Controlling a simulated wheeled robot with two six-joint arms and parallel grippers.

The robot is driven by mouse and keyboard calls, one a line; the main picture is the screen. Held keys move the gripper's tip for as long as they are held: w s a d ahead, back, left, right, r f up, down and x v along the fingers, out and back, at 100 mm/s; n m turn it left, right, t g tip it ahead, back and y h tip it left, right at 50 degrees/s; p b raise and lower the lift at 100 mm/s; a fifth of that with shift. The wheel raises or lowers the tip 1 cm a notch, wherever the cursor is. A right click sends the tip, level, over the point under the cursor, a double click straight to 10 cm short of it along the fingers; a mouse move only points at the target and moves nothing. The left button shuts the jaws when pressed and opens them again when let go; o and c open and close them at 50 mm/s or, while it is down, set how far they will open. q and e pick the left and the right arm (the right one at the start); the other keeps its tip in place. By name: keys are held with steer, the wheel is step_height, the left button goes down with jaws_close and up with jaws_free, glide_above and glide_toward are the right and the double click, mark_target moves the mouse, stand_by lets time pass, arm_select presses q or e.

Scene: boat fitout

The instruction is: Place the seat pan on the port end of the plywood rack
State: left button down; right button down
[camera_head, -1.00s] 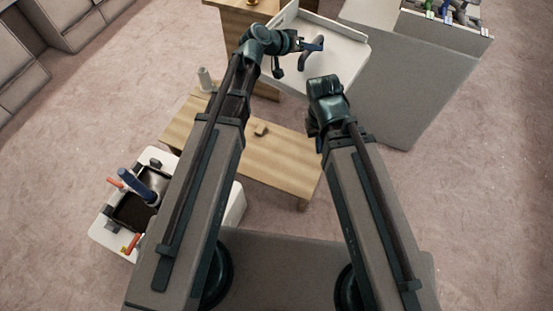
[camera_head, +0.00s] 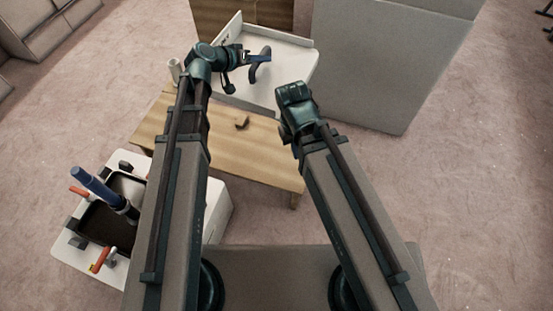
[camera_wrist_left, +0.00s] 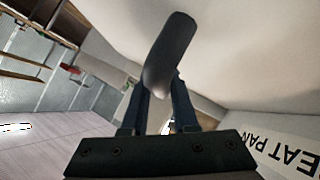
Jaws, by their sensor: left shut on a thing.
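The seat pan (camera_head: 283,78) is a white shallow tray with raised edges, at the top middle of the head view. Its wall with the letters "EAT PAN" (camera_wrist_left: 285,148) shows in the left wrist view. My left gripper (camera_head: 252,62) is shut on the pan's dark curved handle (camera_head: 263,66); the handle (camera_wrist_left: 170,50) also shows in the left wrist view. My right gripper (camera_head: 284,131) is lower and to the right, apart from the pan; its fingers are mostly hidden. A brown wooden unit (camera_head: 270,12) stands behind the pan; I cannot tell if it is the plywood rack.
A low wooden table (camera_head: 262,165) with a small brown block (camera_head: 242,122) and a pale cylinder (camera_head: 174,70) lies below the pan. A large grey cabinet (camera_head: 385,70) stands to the right. A white tool bin (camera_head: 75,255) sits at lower left.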

arm_select(q)
steer(key=s+a+f+b, duration=0.1)
steer(key=a+f+b, duration=0.2)
steer(key=f+b, duration=0.9)
steer(key=s+a+f+n+y+b, duration=0.1)
steer(key=a+f+b, duration=0.3)
steer(key=f+b, duration=0.8)
steer(key=s+a+f+b, duration=0.2)
steer(key=a+f+b, duration=0.1)
steer(key=f+b, duration=0.9)
steer(key=w+d+f, duration=0.1)
steer(key=w+d, duration=0.1)
steer(key=d, duration=0.5)
steer(key=w+d+f, duration=0.1)
steer(key=w+d, duration=0.1)
steer(key=d, duration=0.6)
steer(key=shift+w+d+f, duration=0.15)
steer(key=shift+w+f, duration=0.05)
steer(key=shift+f, duration=0.15)
steer(key=shift+f, duration=0.1)
step_height(320, 180, down, 3)
steer(key=b, duration=0.3)
steer(key=shift+f+b, duration=0.15)
steer(key=shift+b, duration=0.2)
